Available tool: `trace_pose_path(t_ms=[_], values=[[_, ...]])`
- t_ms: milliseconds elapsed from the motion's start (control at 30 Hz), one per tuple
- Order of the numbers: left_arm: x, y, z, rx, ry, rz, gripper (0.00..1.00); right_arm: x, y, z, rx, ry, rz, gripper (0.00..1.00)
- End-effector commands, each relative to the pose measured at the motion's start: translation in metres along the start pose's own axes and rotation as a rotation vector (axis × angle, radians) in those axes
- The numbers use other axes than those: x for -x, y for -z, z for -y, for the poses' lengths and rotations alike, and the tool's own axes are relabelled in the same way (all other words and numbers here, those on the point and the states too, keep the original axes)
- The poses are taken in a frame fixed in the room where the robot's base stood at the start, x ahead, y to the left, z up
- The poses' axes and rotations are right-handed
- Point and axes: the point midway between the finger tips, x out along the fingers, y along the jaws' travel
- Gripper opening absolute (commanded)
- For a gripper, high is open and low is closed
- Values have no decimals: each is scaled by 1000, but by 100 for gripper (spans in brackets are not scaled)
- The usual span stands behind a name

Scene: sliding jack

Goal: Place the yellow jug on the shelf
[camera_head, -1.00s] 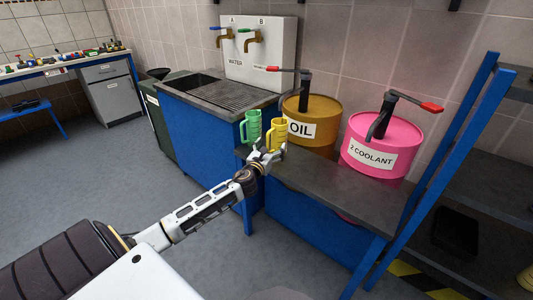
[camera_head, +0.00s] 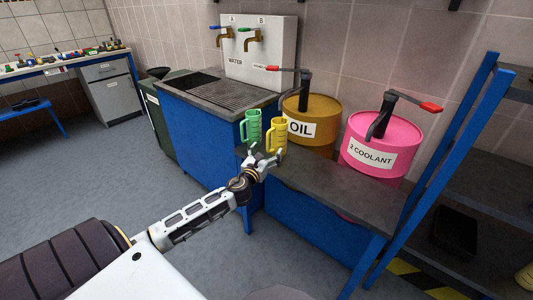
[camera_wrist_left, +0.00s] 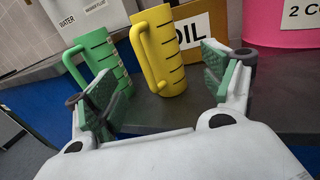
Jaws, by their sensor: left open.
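The yellow jug (camera_head: 277,134) stands upright on the dark bench top, in front of the OIL drum. In the left wrist view the yellow jug (camera_wrist_left: 160,52) is ahead of the jaws, with its handle toward the left. A green jug (camera_head: 251,128) stands just left of it; it also shows in the left wrist view (camera_wrist_left: 100,58). My left gripper (camera_head: 266,155) is open and empty, a little in front of the yellow jug. Its fingers (camera_wrist_left: 158,88) are spread wide, the left one overlapping the green jug in the picture. The blue-framed shelf (camera_head: 487,184) is at the right. My right gripper is not seen.
The OIL drum (camera_head: 322,109) and pink coolant drum (camera_head: 385,135) stand behind and right of the jugs. The bench top (camera_head: 340,191) is bare in front of the drums. A sink unit (camera_head: 213,132) stands left. A black tray (camera_head: 455,231) is on the lower shelf.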

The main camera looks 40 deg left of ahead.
Motion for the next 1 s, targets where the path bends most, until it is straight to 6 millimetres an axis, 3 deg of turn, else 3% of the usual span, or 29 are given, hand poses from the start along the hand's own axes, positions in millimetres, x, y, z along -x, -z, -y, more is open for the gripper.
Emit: trace_pose_path(t_ms=[267,467,567,767,1000], values=[[0,1,0,3,-1,-1,83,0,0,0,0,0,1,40],[5,18,-1,95,-24,-38,83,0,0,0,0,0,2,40],[13,40,-1,212,-57,-83,83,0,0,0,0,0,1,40],[40,104,1,556,-176,-208,83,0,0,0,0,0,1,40],[89,186,13,991,-389,-354,83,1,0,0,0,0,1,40]])
